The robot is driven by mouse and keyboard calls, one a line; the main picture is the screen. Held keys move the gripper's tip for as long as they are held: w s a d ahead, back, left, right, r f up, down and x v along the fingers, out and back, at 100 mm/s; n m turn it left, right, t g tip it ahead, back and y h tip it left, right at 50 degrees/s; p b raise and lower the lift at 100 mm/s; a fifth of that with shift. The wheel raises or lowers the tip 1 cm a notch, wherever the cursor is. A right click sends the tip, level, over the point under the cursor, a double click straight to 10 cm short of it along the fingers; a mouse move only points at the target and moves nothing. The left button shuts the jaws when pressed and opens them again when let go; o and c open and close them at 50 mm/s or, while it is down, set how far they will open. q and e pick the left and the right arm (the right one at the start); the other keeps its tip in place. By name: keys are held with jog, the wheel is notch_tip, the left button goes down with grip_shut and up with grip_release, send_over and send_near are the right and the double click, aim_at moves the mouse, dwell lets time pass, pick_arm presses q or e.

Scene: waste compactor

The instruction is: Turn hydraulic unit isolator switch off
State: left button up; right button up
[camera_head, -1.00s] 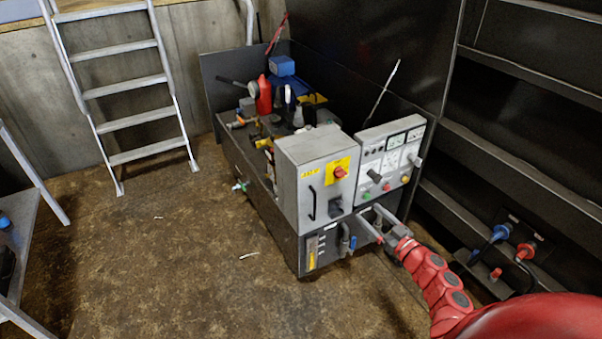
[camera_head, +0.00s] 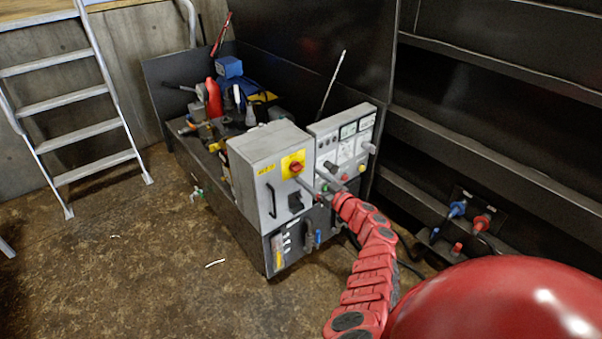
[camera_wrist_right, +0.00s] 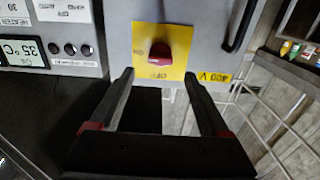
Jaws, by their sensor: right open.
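The isolator switch is a red knob (camera_head: 296,168) on a yellow plate (camera_head: 287,160), on the front of a grey cabinet (camera_head: 247,158). In the wrist view, which is upside down, the knob (camera_wrist_right: 161,54) lies just beyond the fingertips, between their lines. Its yellow plate (camera_wrist_right: 172,35) bears "ON" and "OFF" labels. My right gripper (camera_head: 309,177) is open and empty in front of the cabinet; its fingers (camera_wrist_right: 159,75) point at the switch and appear apart from it. My left gripper is out of view.
A meter panel (camera_head: 347,141) with knobs and buttons stands right of the cabinet, close to my right arm. A black handle (camera_head: 271,200) is on the cabinet front. A metal ladder (camera_head: 80,121) leans at the left. Open floor lies in front of the unit.

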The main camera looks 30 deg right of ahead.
aim_at(300, 169)
jog(key=w+b, duration=0.2)
jog(key=w, duration=0.2)
jog(key=shift+w+a+f, duration=0.1)
jog(key=shift+w, duration=0.15)
jog(key=shift+w+a+b, duration=0.15)
jog(key=shift+w+b, duration=0.25)
jog(key=shift+w, duration=0.3)
grip_shut()
